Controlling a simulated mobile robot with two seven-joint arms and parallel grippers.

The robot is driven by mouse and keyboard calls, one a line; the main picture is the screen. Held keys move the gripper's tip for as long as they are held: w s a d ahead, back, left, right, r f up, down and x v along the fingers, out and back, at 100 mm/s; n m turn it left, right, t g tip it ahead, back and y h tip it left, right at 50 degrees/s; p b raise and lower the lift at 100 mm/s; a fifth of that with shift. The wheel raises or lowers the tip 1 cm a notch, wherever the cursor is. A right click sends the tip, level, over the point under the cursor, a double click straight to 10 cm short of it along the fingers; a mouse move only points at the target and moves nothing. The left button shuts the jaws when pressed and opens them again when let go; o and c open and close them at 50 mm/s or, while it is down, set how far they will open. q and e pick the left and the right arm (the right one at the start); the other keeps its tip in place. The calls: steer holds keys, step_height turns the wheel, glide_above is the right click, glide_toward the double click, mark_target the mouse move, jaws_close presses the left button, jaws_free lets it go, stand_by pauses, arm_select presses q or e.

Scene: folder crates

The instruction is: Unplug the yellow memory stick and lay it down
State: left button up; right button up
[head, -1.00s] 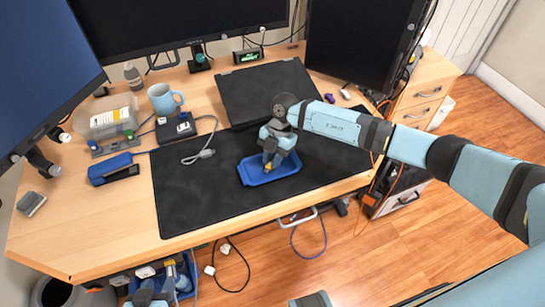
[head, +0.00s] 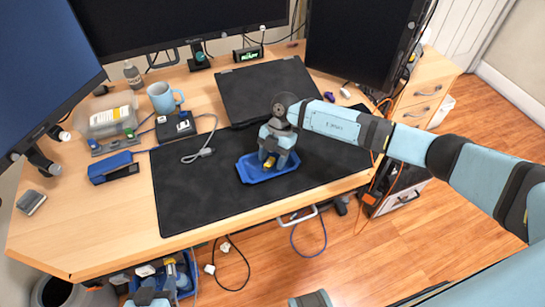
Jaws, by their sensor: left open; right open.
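The yellow memory stick (head: 269,164) shows as a small yellow patch at the fingertips of my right gripper (head: 271,159), over the blue tray (head: 284,176) on the black desk mat. The fingers partly hide it, and I cannot tell whether it touches the tray floor. My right gripper is open. My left gripper (head: 170,270) is open, low at the bottom left, in front of the desk edge and far from the stick.
A grey hub (head: 118,141) with green and blue sticks and a black box (head: 176,127) stand at left. A grey cable end (head: 199,155) lies on the mat. A blue stapler (head: 113,167), mug (head: 163,98) and closed laptop (head: 266,90) are nearby.

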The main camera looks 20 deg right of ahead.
steer(key=shift+w+d+r, duration=0.1)
steer(key=shift+r, duration=0.2)
steer(key=v, duration=1.3)
steer(key=shift+p, duration=0.35)
